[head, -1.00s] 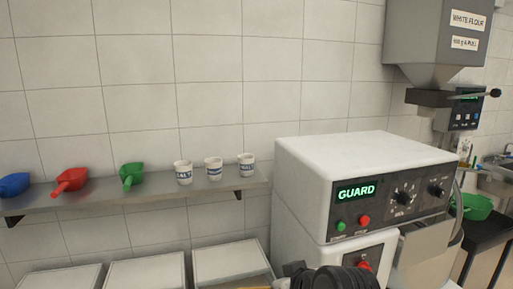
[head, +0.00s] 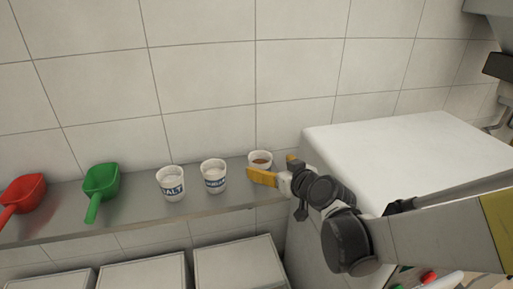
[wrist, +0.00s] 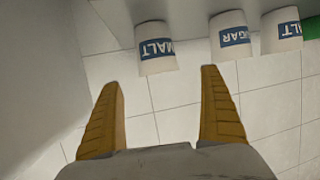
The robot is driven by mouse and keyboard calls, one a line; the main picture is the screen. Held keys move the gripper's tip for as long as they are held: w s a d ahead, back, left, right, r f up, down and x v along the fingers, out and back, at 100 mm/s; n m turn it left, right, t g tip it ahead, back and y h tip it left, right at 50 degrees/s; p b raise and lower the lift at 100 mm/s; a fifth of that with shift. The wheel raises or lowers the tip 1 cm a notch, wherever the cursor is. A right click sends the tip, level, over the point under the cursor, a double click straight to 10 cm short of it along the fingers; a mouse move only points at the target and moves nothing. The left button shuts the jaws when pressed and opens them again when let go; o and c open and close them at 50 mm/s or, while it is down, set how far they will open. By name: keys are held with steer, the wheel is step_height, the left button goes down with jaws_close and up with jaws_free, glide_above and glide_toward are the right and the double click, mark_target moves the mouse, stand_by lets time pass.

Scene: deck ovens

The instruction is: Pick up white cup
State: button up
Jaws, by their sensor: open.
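Three white cups with blue labels stand upright in a row on a grey wall shelf (head: 125,222). In the head view the SALT cup (head: 171,185) is leftmost, the SUGAR cup (head: 213,180) is in the middle, and the MALT cup (head: 260,157), with brown contents, is at the right. My gripper (head: 277,168) is open and empty in front of the MALT cup, partly hiding it. In the wrist view the MALT cup (wrist: 153,60) shows upside down, ahead of my open fingers (wrist: 160,82) and apart from them. The SUGAR cup (wrist: 231,48) and SALT cup (wrist: 281,38) are to its right there.
A white machine (head: 420,150) stands close to the right of the shelf's end. A green scoop (head: 101,185) and a red scoop (head: 22,197) lie left of the cups. Pale-lidded bins (head: 238,265) are below the shelf, and the tiled wall is behind.

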mark_target(256, 157)
steer(key=b+x, duration=0.1)
steer(key=x, duration=0.7)
steer(key=shift+w+d, duration=0.1)
steer(key=shift+d, duration=0.05)
steer(key=c, duration=1.3)
